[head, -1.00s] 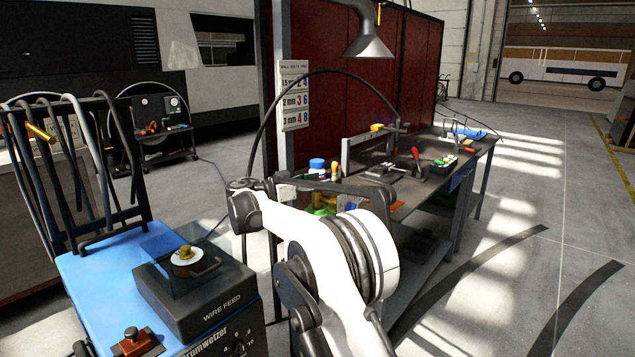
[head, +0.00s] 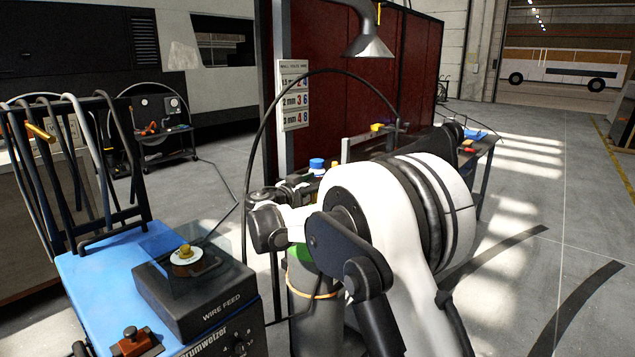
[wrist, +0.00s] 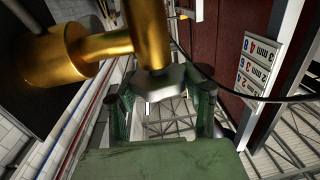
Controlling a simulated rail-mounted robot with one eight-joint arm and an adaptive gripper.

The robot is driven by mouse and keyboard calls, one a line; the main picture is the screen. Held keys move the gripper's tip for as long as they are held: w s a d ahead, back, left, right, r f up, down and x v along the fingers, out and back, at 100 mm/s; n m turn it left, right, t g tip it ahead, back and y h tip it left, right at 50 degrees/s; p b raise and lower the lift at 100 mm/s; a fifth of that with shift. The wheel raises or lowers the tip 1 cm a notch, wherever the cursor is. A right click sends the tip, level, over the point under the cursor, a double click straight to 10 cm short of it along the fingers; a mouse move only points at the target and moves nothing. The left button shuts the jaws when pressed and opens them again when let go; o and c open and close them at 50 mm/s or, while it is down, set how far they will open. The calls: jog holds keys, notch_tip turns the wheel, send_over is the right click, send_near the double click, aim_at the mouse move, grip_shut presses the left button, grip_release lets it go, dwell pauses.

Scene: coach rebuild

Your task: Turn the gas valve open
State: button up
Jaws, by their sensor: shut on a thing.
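A grey gas cylinder (head: 312,325) with a green shoulder stands behind my arm in the head view. My arm hides its top. In the wrist view the brass valve body (wrist: 145,35) comes down from the top edge, with a thick brass side fitting on the left. A grey faceted knob (wrist: 163,78) sits at the end of the brass. My gripper (wrist: 164,92) is shut on this knob, with one finger on each side. In the head view my arm hides the grip.
A blue welding cart with a wire feed box (head: 195,300) stands left of the cylinder. A dark hose (head: 262,120) arches above my arm. The red screen (head: 345,100) and the workbench (head: 482,150) are behind. The floor at right is clear.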

jog(key=n+t+y, duration=0.1)
jog(key=n+y, duration=0.1)
jog(key=y, duration=0.1)
jog(key=n+t+y, duration=0.1)
jog(key=n+y, duration=0.1)
jog(key=y, duration=0.1)
jog(key=shift+d, duration=0.15)
jog(key=shift+n+t+y, duration=0.3)
jog(key=shift+n+y, duration=1.3)
jog(key=shift+y, duration=1.1)
jog(key=o, duration=1.2)
jog(key=s, duration=0.8)
jog(key=s+d, duration=0.1)
jog(key=s, duration=0.3)
